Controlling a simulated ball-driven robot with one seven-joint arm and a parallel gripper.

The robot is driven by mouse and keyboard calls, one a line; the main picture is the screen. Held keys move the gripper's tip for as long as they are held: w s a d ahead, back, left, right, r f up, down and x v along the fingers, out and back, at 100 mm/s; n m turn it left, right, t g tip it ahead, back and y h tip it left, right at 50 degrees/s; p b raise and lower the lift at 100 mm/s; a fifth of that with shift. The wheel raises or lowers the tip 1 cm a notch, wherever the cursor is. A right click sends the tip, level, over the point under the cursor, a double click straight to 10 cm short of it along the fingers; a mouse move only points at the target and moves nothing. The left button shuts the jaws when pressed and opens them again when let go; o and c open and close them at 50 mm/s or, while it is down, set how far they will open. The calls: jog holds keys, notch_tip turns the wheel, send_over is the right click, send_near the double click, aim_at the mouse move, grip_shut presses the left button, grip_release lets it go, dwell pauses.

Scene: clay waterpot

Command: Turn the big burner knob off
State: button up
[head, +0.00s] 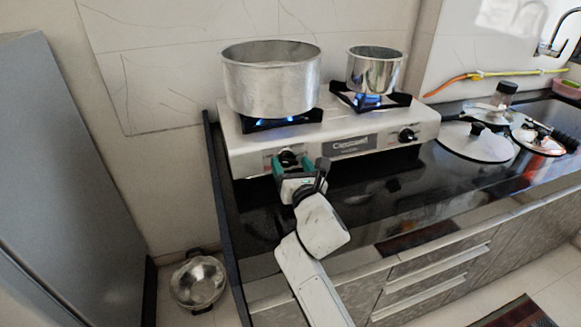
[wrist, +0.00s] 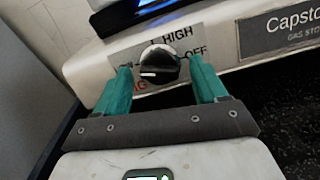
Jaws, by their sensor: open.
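The big burner knob (wrist: 160,62) is round and black, on the stove's front panel below the large pot. In the wrist view its white mark is at the lower left, away from the OFF label at its right; HIGH is printed above. In the head view the knob (head: 288,157) is partly hidden by my gripper (head: 293,166). My gripper (wrist: 160,68) is open, with one teal finger on each side of the knob. I cannot tell whether either finger touches it. A blue flame (head: 288,119) burns under the large pot (head: 272,80).
The small burner knob (head: 407,135) is at the stove's right, below a small pot (head: 375,70) over another blue flame. Lids (head: 477,143) lie on the black counter at the right. A grey cabinet (head: 70,160) stands at the left. A metal bowl (head: 198,282) is on the floor.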

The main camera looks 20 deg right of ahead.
jog(key=shift+w, duration=0.45)
jog(key=c, duration=1.1)
